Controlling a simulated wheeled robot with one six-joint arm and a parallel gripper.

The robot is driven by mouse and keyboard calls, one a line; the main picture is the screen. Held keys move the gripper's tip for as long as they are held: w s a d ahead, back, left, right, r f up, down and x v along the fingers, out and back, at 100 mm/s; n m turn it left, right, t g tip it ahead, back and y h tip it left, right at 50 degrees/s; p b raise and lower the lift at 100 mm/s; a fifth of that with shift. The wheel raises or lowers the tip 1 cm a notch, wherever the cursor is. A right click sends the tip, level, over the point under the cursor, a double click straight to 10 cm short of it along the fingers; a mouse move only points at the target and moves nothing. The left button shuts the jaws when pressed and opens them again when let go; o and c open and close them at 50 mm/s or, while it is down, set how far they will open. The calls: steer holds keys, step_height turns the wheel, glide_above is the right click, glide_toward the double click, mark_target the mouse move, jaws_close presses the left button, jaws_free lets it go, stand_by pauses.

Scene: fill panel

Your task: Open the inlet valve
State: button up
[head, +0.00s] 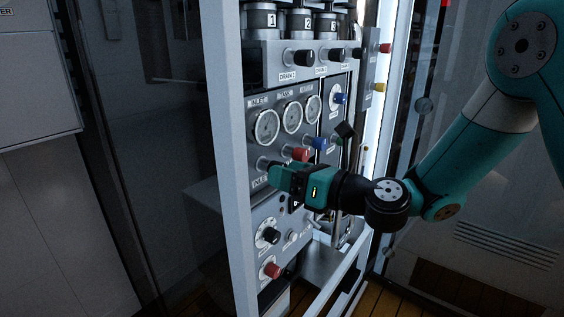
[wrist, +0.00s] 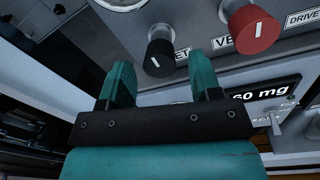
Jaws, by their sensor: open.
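The inlet valve is a black knob (wrist: 160,47) with a white mark on its face, on the grey panel in the wrist view. A partly hidden label ending in "ET" is beside it. My gripper (wrist: 163,75) is open, its two teal fingers apart, with the knob just beyond and between the fingertips. I see no contact. In the head view my gripper (head: 283,177) is at the panel's left side, below the inlet gauge (head: 266,126), and hides most of the inlet knob.
A red knob (wrist: 253,28) labelled "VE..." sits close right of the inlet knob; a blue knob (head: 318,143) is further right. A display (wrist: 262,93) reading "60 mg" and a small toggle switch (wrist: 276,122) are below. A pale frame post (head: 236,190) stands left of the panel.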

steer(key=shift+x, duration=0.85)
steer(key=c, duration=0.9)
steer(key=shift+c, duration=0.2)
